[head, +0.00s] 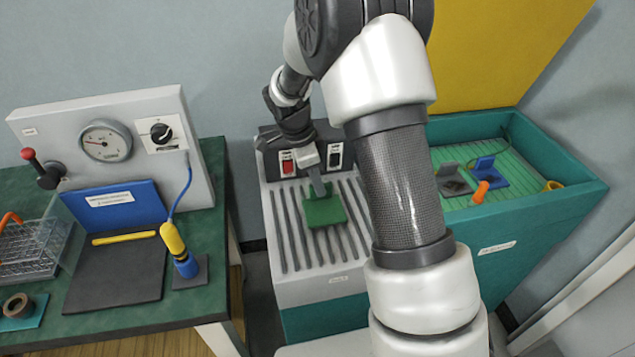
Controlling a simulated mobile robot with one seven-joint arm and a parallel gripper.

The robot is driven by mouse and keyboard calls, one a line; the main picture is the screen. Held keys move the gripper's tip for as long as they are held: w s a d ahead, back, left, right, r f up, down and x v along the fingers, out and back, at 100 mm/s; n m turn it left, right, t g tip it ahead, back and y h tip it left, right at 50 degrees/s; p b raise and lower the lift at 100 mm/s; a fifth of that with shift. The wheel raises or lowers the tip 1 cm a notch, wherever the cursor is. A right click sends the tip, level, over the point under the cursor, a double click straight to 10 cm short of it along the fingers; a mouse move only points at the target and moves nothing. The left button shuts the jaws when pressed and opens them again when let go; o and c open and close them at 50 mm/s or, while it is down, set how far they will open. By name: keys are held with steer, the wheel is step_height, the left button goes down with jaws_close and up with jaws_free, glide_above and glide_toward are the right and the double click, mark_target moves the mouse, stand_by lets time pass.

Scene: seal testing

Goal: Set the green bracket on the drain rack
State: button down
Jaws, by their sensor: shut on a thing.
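The green bracket (325,212) is at the grey slotted drain rack (283,260), over the middle of its slats. Its flat plate lies roughly level, with an upright part at the back. My gripper (319,188) reaches down from behind and is shut on the bracket's upright part. I cannot tell whether the plate touches the slats or hangs just above them. My arm hides the right part of the rack.
A switch panel (311,145) stands behind the rack. To the right, a teal tank (540,217) holds grey, blue and orange parts on a green grid. To the left, a bench carries a gauge panel (60,133), wire basket (30,250) and yellow-blue tool (178,245). The front slats are bare.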

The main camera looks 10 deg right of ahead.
steer(key=shift+f+b, duration=0.75)
stand_by(0.5)
steer(key=c, duration=1.7)
jaws_free()
steer(key=shift+d+p+v, duration=0.25)
steer(key=shift+p+v, duration=0.25)
steer(key=shift+v, duration=0.5)
steer(key=shift+d+p+v, duration=0.25)
steer(key=shift+p+v, duration=0.3)
steer(key=shift+v, duration=0.4)
steer(key=shift+d+p+v, duration=0.2)
steer(key=shift+p+v, duration=0.3)
steer(key=shift+v, duration=0.5)
steer(key=shift+r, duration=0.15)
